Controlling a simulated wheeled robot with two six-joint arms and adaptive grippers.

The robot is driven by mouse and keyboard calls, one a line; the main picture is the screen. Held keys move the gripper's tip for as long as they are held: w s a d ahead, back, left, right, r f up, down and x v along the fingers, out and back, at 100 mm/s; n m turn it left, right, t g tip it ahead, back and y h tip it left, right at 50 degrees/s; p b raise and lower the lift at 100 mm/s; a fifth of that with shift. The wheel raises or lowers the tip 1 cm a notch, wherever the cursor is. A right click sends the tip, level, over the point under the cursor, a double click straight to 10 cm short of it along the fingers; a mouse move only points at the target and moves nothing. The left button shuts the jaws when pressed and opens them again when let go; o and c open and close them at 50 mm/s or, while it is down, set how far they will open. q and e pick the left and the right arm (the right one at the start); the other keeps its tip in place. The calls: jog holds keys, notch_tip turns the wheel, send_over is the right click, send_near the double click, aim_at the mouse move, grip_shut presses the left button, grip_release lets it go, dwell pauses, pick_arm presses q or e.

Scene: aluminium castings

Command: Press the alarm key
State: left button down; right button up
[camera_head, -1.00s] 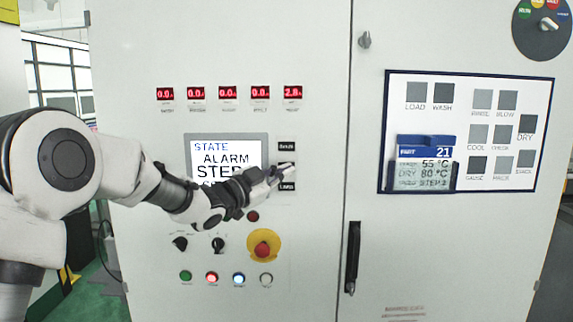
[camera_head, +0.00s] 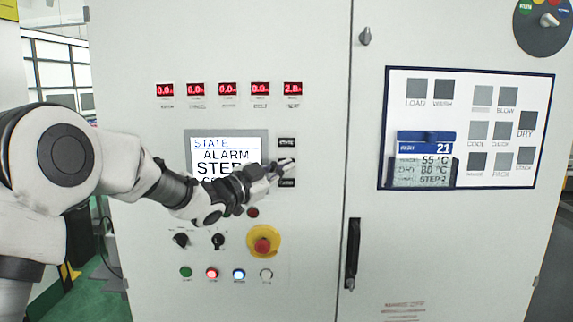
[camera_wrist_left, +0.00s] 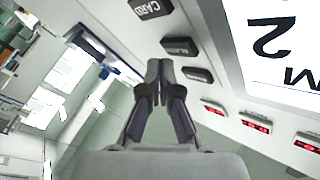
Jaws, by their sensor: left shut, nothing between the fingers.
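A column of black keys stands right of the state screen (camera_head: 226,160), which reads STATE, ALARM and STEP. The upper key (camera_head: 287,142) and lower key (camera_head: 287,183) show in the head view; my fingers cover the place between them. In the left wrist view the keys are one marked CARD (camera_wrist_left: 153,8), a middle key (camera_wrist_left: 180,45) and another key (camera_wrist_left: 197,75). I cannot read which one is the alarm key. My left gripper (camera_head: 284,166) is shut and empty, its tips (camera_wrist_left: 160,65) close to the middle key. I cannot tell whether they touch. My right gripper is out of view.
Red number displays (camera_head: 228,90) run above the screen. Below are dark knobs (camera_head: 218,241), a yellow-ringed red stop button (camera_head: 262,245) and several round buttons (camera_head: 212,272). A door handle (camera_head: 352,255) and a white board (camera_head: 480,170) are to the right.

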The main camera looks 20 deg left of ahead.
pick_arm(q)
jog(key=shift+w+a, duration=0.15)
jog(key=shift+w, duration=0.3)
jog(key=shift+w+a+p, duration=0.1)
jog(key=shift+w+p, duration=0.2)
jog(key=shift+p, duration=0.2)
dwell(0.6)
jog(key=shift+s+d+b, duration=0.25)
jog(key=shift+s+b, duration=0.35)
jog(key=shift+s, duration=0.15)
